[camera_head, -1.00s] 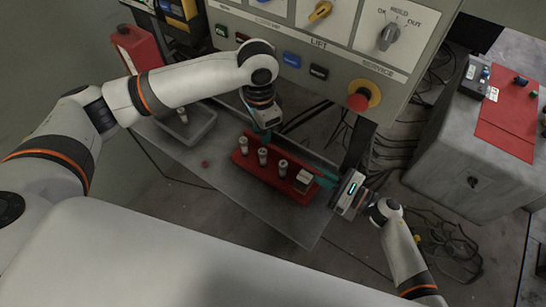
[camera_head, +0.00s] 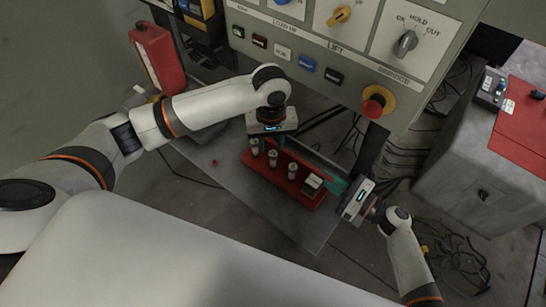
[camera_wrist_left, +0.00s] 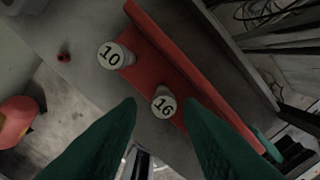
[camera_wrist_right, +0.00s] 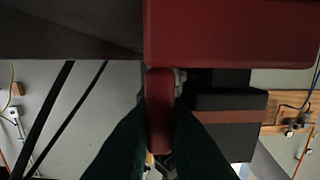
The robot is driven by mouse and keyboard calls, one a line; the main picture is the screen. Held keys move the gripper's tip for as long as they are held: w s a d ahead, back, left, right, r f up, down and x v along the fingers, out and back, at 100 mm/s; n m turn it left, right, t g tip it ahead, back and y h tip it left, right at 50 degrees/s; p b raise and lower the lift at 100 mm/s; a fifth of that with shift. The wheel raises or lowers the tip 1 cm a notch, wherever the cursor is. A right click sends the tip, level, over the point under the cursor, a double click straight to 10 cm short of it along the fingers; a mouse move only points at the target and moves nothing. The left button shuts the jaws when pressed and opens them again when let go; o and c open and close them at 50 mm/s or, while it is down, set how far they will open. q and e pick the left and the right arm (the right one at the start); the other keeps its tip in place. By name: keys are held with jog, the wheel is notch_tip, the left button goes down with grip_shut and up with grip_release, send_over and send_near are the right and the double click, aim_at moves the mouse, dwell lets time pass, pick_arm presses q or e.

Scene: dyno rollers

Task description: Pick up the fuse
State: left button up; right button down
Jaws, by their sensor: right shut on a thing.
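A red rack (camera_head: 283,178) on the grey table holds upright pale cylindrical fuses. The left wrist view shows a fuse marked 10 (camera_wrist_left: 112,56) and a fuse marked 16 (camera_wrist_left: 164,102). A third fuse (camera_head: 293,171) stands further right in the head view, beside a small pale block (camera_head: 312,184). My left gripper (camera_wrist_left: 161,110) is open and points down over the rack, with the 16 fuse ahead between its green fingertips; no contact shows. My right gripper (camera_head: 335,187) is shut on the rack's right end, on a red tab (camera_wrist_right: 160,112).
A small red piece (camera_head: 214,163) lies on the bare part of the table (camera_head: 225,180), left of the rack. A red container (camera_head: 157,57) stands at the back left. The control panel (camera_head: 330,50) with a red button (camera_head: 373,106) rises behind the rack.

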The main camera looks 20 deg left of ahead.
aim_at(273, 160)
pick_arm(q)
jog(key=f, duration=0.7)
jog(key=shift+s+d+f, duration=0.1)
jog(key=shift+d+f, duration=0.15)
jog(key=shift+f, duration=0.05)
jog(key=shift+c, duration=0.2)
grip_shut()
notch_tip(273, 160, up, 17)
dwell(0.8)
